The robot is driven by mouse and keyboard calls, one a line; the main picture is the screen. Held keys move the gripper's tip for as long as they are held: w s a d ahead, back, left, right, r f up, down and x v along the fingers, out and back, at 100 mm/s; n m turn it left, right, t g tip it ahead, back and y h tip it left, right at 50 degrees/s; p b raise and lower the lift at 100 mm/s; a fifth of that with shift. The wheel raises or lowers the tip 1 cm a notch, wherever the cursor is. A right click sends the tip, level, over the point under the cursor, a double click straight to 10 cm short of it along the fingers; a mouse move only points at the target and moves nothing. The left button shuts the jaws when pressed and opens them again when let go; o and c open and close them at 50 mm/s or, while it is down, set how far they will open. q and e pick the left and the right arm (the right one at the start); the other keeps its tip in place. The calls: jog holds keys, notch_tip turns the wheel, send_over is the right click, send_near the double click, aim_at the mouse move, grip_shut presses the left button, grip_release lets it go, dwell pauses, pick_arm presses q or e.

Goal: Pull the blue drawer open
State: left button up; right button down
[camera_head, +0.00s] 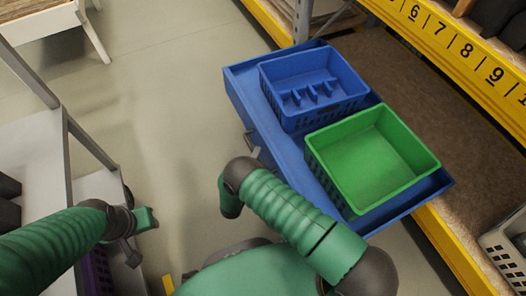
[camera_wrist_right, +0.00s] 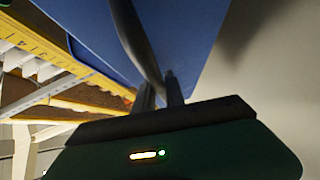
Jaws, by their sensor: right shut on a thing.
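The blue drawer (camera_head: 272,128) sticks out from the shelf past the yellow beam, over the floor. It carries a blue basket (camera_head: 312,84) with dividers and an empty green basket (camera_head: 372,160). In the right wrist view the drawer's blue underside or front (camera_wrist_right: 188,35) is close above my gripper. My right gripper (camera_wrist_right: 160,90) is shut on the dark curved drawer handle (camera_wrist_right: 132,35). In the head view my own arm partly hides this grip beside the drawer front. My left gripper (camera_head: 131,252) hangs at the lower left, away from the drawer; its finger gap is unclear.
The yellow shelf beam (camera_head: 448,250) runs along the shelf edge, with a numbered beam (camera_head: 450,45) above. A grey basket (camera_head: 505,250) sits at the right. A white table or cart (camera_head: 35,150) stands at left near my left arm. Floor left of the drawer is clear.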

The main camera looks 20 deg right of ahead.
jog(key=shift+s+a+f, duration=0.15)
jog(key=shift+f, duration=0.1)
jog(key=c, duration=1.5)
grip_release()
jog(key=shift+o, duration=0.5)
jog(key=shift+r, duration=0.1)
